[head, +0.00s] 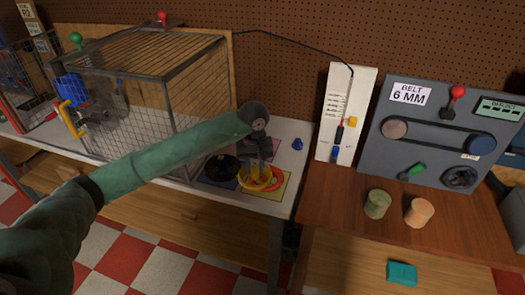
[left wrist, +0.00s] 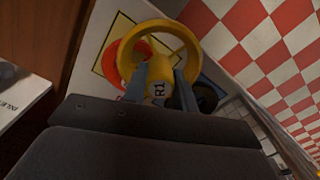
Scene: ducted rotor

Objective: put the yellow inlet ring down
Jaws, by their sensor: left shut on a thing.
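The yellow inlet ring (head: 257,186) is at the front right of the white bench, over coloured squares. A red-orange ring (head: 277,182) lies partly behind the yellow ring, on a yellow-edged square. I cannot tell whether the yellow ring touches the surface. My right gripper is not in view.
A black round part (head: 221,167) lies just left of the yellow ring. A wire mesh cage (head: 180,95) stands behind and left. A small blue part (head: 297,144) sits right. The white bench's front edge (head: 250,207) is close. A wooden table (head: 340,205) adjoins at right.

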